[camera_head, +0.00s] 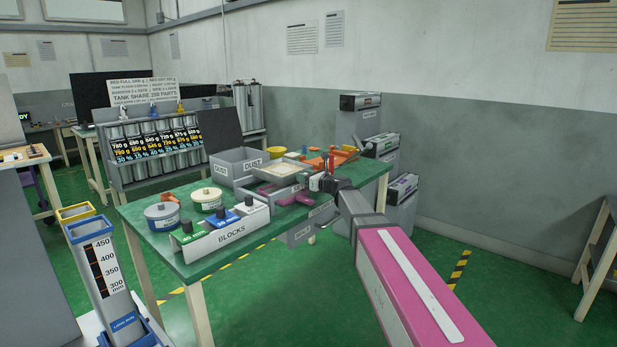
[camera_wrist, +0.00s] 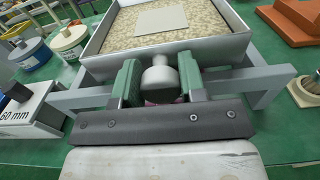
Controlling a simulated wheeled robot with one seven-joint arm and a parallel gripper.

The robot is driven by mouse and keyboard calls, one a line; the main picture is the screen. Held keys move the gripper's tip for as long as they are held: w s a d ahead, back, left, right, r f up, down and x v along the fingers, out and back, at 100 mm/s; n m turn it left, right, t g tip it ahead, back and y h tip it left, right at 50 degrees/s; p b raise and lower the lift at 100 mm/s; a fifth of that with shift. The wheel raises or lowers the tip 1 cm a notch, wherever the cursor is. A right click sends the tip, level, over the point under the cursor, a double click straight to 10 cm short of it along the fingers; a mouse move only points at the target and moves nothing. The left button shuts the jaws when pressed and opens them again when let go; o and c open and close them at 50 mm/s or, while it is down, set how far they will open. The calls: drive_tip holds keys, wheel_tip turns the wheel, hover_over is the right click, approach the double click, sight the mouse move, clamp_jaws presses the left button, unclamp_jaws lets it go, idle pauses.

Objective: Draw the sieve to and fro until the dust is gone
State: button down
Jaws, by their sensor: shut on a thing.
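The sieve (camera_wrist: 97,35) is a light grey square tray on a grey stand, seen in the wrist view. It holds tan grainy material with a flat pale square plate (camera_wrist: 162,21) lying on it. The sieve also shows in the head view (camera_head: 281,171) on the green table. My gripper (camera_wrist: 160,82) is shut on the sieve's rounded pale knob (camera_wrist: 159,84), with a green finger on each side. In the head view, my gripper (camera_head: 318,182) is at the sieve's near right side. A grey box labelled DUST (camera_head: 252,166) stands behind the sieve; its inside is mostly hidden.
A holder labelled BLOCKS (camera_head: 231,235) and round tins (camera_head: 162,215) stand at the table's front left. Orange parts (camera_head: 333,160) lie at the back right. A brush (camera_wrist: 304,92) is right of the stand. A column with a scale (camera_head: 100,265) stands at lower left.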

sight(290, 178)
drive_tip(key=s+a, duration=0.1)
drive_tip(key=s, duration=0.1)
drive_tip(key=s+a, duration=0.2)
drive_tip(key=c, duration=0.7)
unclamp_jaws()
drive_tip(key=v, duration=1)
drive_tip(key=shift+s+d, duration=0.25)
drive_tip(key=shift+s, duration=0.05)
